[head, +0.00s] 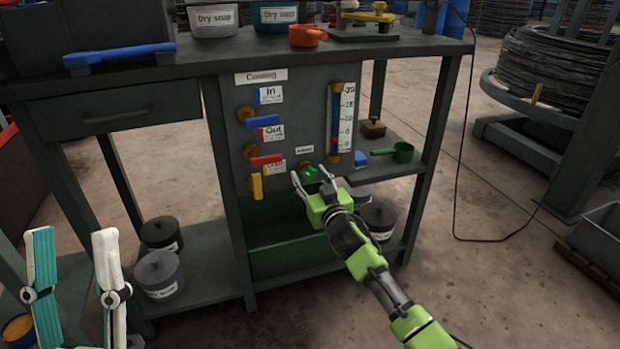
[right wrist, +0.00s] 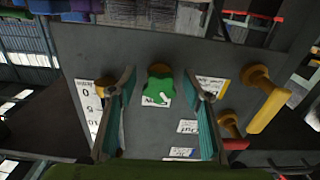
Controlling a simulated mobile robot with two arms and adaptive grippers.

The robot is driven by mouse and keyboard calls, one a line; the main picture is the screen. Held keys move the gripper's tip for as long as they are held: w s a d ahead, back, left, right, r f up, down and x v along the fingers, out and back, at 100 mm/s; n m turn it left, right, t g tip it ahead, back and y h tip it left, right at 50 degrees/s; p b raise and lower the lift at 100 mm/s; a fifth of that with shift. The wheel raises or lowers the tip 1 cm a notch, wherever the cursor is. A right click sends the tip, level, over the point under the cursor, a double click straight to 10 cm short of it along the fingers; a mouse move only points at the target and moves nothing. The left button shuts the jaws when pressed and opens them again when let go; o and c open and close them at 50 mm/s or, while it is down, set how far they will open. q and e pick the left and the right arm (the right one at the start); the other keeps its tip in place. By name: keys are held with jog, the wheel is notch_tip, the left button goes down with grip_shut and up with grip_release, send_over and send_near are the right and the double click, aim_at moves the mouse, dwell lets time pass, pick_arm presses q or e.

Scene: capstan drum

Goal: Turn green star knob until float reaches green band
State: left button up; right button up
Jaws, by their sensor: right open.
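The green star knob (head: 311,173) is low on the grey panel (head: 290,125). In the right wrist view the green star knob (right wrist: 157,97) shows between the two fingers. My right gripper (head: 310,178) is open, its fingers on either side of the knob with gaps; whether either touches it I cannot tell. It also shows in the right wrist view (right wrist: 161,80). The gauge tube (head: 336,115), upright and mostly blue, stands beside a white numbered scale (head: 346,118). I cannot make out the float or a green band. My left gripper (head: 73,238) is open and empty at lower left.
Blue (head: 263,122), red (head: 266,160) and yellow (head: 257,187) lever handles sit left of the knob. A green scoop (head: 392,151) lies on the side shelf. Below the panel is a green bin (head: 290,250). The floor at right is mostly open, with a hanging cable (head: 457,180).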

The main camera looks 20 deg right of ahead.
jog(key=c, duration=1.1)
